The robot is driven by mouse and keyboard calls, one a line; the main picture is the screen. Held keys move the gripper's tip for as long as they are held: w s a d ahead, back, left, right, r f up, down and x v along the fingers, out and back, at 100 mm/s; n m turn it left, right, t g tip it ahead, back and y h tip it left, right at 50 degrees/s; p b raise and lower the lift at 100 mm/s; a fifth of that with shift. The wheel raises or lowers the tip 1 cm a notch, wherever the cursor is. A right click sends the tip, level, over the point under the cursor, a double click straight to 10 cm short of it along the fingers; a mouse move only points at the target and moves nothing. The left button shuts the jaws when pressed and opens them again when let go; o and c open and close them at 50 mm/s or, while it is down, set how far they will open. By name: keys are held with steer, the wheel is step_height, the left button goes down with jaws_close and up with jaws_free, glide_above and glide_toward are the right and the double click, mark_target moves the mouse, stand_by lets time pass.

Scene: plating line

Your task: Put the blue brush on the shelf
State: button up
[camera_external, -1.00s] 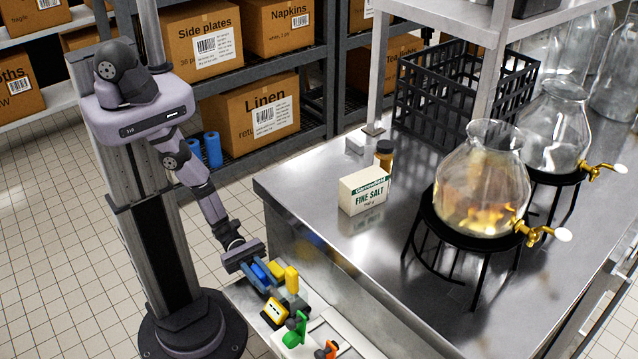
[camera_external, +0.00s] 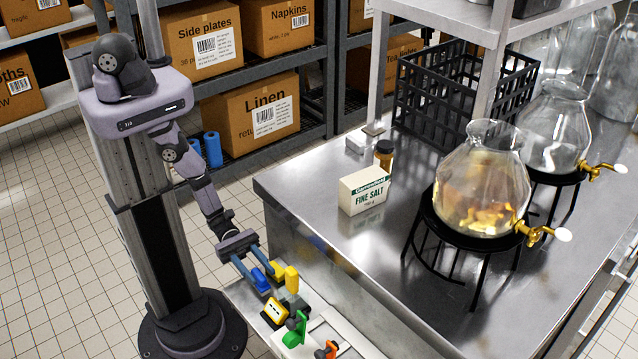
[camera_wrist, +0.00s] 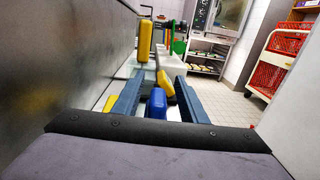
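The blue brush (camera_external: 261,279) lies low at the near end of the counter, among other coloured handled tools. In the wrist view its rounded blue end (camera_wrist: 156,104) shows between my two fingers. My gripper (camera_external: 266,277) is open, its fingers spread either side of the blue end. The wrist view shows gaps between that end and both fingers (camera_wrist: 160,78). The rest of the brush is hidden. A steel shelf (camera_external: 445,22) stands above the counter on posts, and a dark storage rack (camera_external: 318,135) with shelves stands behind; which one is the task's shelf I cannot tell.
An upright yellow handle (camera_external: 291,279), a yellow-and-black tool (camera_external: 274,312), a green tool (camera_external: 294,330) and an orange one (camera_external: 327,350) crowd beside the brush. The steel counter (camera_external: 310,190) bears a salt box (camera_external: 363,190), a black crate and glass dispensers.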

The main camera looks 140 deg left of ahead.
steer(key=s, duration=0.8)
steer(key=shift+s+a, duration=0.2)
steer(key=shift+s, duration=0.1)
stand_by(0.3)
